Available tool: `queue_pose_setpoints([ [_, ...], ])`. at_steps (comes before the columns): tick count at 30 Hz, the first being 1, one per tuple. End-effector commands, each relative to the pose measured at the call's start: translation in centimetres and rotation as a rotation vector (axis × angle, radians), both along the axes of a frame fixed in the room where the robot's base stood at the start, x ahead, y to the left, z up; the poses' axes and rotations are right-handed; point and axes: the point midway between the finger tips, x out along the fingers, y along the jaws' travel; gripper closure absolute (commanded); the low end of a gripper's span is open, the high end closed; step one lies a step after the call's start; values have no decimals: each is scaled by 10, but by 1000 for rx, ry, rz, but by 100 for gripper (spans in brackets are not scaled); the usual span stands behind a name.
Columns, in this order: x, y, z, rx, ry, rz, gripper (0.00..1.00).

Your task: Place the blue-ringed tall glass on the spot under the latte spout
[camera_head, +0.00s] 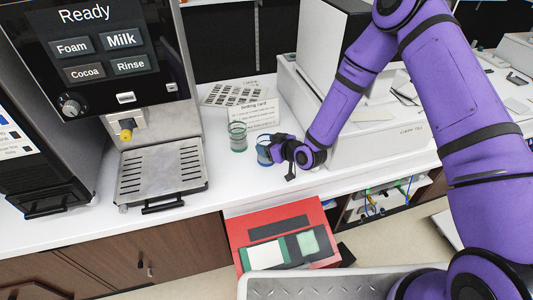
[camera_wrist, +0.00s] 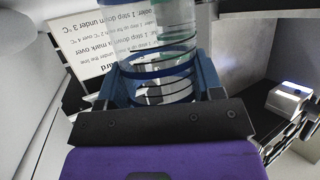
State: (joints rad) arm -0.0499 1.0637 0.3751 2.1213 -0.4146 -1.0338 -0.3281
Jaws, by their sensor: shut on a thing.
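The blue-ringed tall glass (camera_head: 263,156) is upright at the counter, right of the green-ringed glass. My gripper (camera_head: 272,148) is shut on it from the right. In the wrist view the clear glass with blue rings (camera_wrist: 156,68) stands between the blue fingers of my gripper (camera_wrist: 158,82). I cannot tell whether its base touches the counter. The coffee machine (camera_head: 100,60) is at the left, with a yellow-tipped spout (camera_head: 126,132) above a slotted metal drip tray (camera_head: 127,192). No label naming the latte spout is readable.
A green-ringed glass (camera_head: 237,137) stands close left of the held glass. A printed card (camera_head: 252,112) and a dotted sheet (camera_head: 232,94) are behind. A white till machine (camera_head: 385,148) is at the right. Counter between drip tray and green-ringed glass is clear. A red drawer (camera_head: 235,232) is below.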

Motion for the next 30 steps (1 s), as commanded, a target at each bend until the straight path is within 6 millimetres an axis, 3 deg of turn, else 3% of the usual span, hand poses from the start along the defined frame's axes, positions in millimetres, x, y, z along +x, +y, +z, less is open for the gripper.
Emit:
queue_pose_setpoints([
  [11,0,0,6,0,-1,0,69],
  [20,1,0,37,1,-4,0,69],
  [30,-78,-19,42,-1,3,1,69],
])
